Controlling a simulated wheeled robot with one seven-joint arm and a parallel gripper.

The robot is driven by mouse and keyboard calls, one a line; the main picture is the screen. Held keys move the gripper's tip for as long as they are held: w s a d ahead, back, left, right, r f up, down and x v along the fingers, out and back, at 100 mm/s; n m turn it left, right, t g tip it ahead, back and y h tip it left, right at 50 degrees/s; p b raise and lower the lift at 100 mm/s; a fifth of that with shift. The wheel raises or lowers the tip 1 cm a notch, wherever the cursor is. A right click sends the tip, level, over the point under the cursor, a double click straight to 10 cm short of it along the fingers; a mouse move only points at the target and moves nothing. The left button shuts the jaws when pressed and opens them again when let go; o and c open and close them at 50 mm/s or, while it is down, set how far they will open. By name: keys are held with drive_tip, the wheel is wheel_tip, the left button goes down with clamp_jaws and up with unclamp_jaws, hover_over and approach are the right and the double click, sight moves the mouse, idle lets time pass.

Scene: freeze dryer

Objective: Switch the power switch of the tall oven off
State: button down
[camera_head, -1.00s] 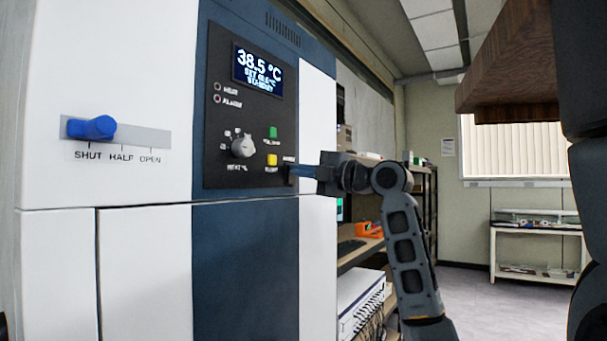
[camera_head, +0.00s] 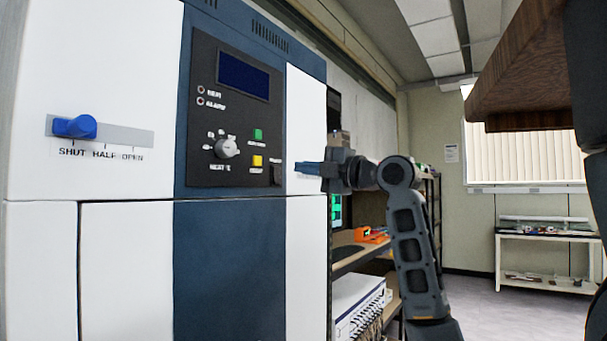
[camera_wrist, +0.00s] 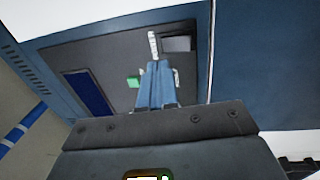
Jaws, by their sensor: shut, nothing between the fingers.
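The tall oven (camera_head: 235,255) has a dark control panel (camera_head: 205,155) on its blue strip. Its display (camera_head: 243,76) is dark and shows no text. The power switch (camera_head: 276,173) is a small dark rocker at the panel's lower right corner; it also shows in the wrist view (camera_wrist: 178,44). My gripper (camera_head: 297,168) is shut and empty, just right of the switch in the head view, with a small gap. In the wrist view its blue fingers (camera_wrist: 157,66) point at the panel's lower edge and hide part of the buttons.
A grey knob (camera_head: 227,148), a green button (camera_head: 258,135) and a yellow button (camera_head: 257,160) sit left of the switch. A blue slider handle (camera_head: 76,127) is at SHUT. Shelves with an orange item (camera_head: 371,235) stand behind my arm.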

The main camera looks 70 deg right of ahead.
drive_tip(key=s+a+r+b, duration=0.1)
drive_tip(key=s+a+b, duration=0.1)
drive_tip(key=s, duration=0.6)
drive_tip(key=shift+s, duration=0.15)
idle(0.4)
